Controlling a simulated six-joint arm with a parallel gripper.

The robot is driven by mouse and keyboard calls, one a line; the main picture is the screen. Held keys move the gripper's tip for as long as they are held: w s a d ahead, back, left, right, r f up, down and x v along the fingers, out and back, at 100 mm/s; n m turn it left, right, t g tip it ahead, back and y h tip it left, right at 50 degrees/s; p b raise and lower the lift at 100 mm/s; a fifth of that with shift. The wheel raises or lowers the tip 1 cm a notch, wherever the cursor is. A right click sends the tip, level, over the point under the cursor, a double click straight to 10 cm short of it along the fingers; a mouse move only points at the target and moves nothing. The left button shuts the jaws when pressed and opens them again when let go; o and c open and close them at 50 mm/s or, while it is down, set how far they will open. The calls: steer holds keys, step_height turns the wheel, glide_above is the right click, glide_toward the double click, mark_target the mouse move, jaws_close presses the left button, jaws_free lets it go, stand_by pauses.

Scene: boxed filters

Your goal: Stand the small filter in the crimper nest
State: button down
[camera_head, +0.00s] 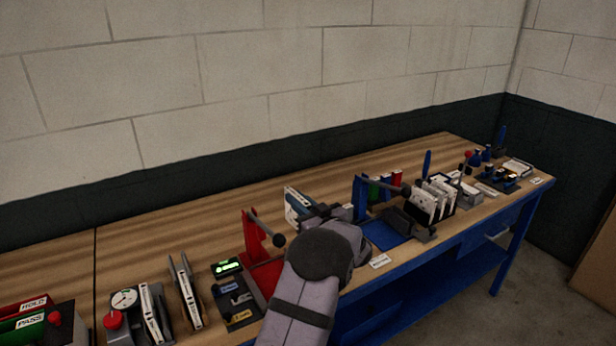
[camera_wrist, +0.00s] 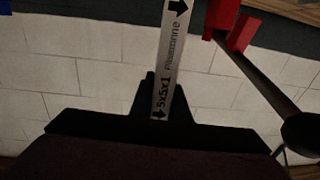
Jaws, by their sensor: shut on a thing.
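My gripper (camera_head: 322,217) is shut on the small filter (camera_head: 295,206), a thin pale panel with a bluish edge. It holds the filter above the bench between a red press and a blue press. In the wrist view the filter (camera_wrist: 172,62) shows its narrow edge, with a "5x5x1" print and black arrows, between the dark fingers. The red press (camera_head: 262,262) with a lever and round knob stands left of my gripper; its red part (camera_wrist: 222,16) is at the upper right of the wrist view. I cannot tell which press holds the crimper nest, and no nest is clearly visible.
The blue press (camera_head: 361,196) with its lever stands right of my gripper. A rack of white filters (camera_head: 432,203) is further right. A dark box with a green display (camera_head: 228,267), upright panels (camera_head: 186,290) and a dial gauge (camera_head: 124,299) stand left.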

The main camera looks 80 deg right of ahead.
steer(key=f, duration=0.1)
steer(key=a+f, duration=0.1)
steer(key=a, duration=0.1)
steer(key=shift+s+f+m+g+h, duration=0.3)
steer(key=shift+s+f+h, duration=0.1)
steer(key=shift+f, duration=0.1)
steer(key=shift+f+b, duration=1.95)
steer(key=shift+f, duration=0.35)
step_height(320, 180, down, 7)
steer(key=b, duration=0.5)
steer(key=shift+b, duration=0.3)
stand_by(3.7)
